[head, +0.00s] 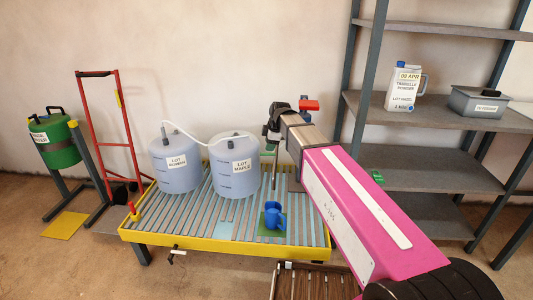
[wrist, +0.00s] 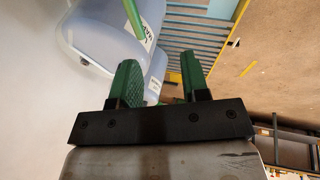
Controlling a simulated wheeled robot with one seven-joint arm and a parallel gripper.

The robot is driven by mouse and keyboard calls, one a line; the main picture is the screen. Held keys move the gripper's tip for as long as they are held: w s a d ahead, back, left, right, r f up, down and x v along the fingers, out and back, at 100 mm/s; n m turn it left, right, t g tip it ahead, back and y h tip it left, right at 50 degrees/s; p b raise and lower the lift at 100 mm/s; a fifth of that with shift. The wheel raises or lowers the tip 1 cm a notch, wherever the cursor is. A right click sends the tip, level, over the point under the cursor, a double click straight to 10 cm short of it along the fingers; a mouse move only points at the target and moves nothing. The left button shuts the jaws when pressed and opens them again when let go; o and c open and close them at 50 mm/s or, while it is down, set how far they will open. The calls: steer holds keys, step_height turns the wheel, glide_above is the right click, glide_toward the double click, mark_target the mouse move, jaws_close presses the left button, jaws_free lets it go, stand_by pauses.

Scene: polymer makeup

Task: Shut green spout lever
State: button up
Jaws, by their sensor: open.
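My gripper (wrist: 159,62) is open, with two green fingers and nothing between them in the wrist view. In the head view the gripper (head: 268,134) is above the yellow-edged tray, just right of the LOT MAPLE container (head: 233,166). A slim green bar (wrist: 133,18) shows at the top of the wrist view, in front of a translucent container (wrist: 105,32). It may be the green spout lever, but I cannot tell for sure. It is beyond the left finger and apart from it. My arm hides much of the area around the gripper in the head view.
A second container (head: 175,165) stands left on the slatted tray (head: 125,234). A red-orange block (head: 309,104) is close beside the gripper. Grey shelves (head: 430,118) stand right; a green drum (head: 58,145) is far left.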

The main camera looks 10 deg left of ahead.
mark_target(268, 154)
steer(key=w+a+r+h, duration=0.2)
steer(key=w+r+h, duration=0.1)
steer(key=w, duration=0.1)
steer(key=shift+m, duration=0.3)
steer(key=x, duration=1.1)
steer(key=shift+s+a, duration=0.3)
steer(key=shift+s, duration=0.15)
jaws_close()
